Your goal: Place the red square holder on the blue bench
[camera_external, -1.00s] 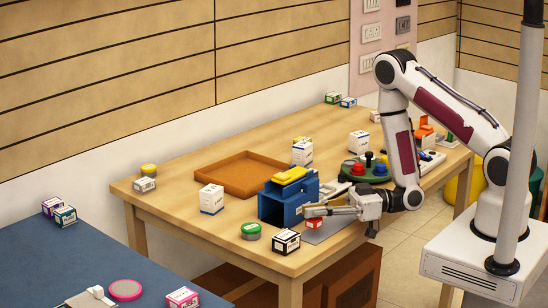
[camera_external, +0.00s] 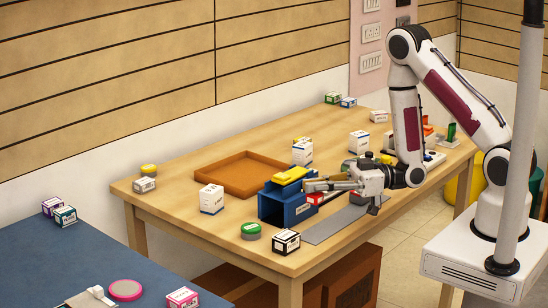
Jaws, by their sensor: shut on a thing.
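The red square holder (camera_external: 316,198) is a small red piece just under my gripper's fingers, beside the right side of a blue open box. My gripper (camera_external: 312,186) points left and is shut on the holder, which is partly hidden by the fingers. The blue bench (camera_external: 110,255) is the blue-topped surface at the lower left, well away from my gripper and in front of the wooden table.
The blue box (camera_external: 272,206) with a yellow piece (camera_external: 290,175) on top stands close to my fingers. A grey strip (camera_external: 335,225) lies in front. A brown tray (camera_external: 242,174) and several small cartons stand around. Much of the bench's middle is clear.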

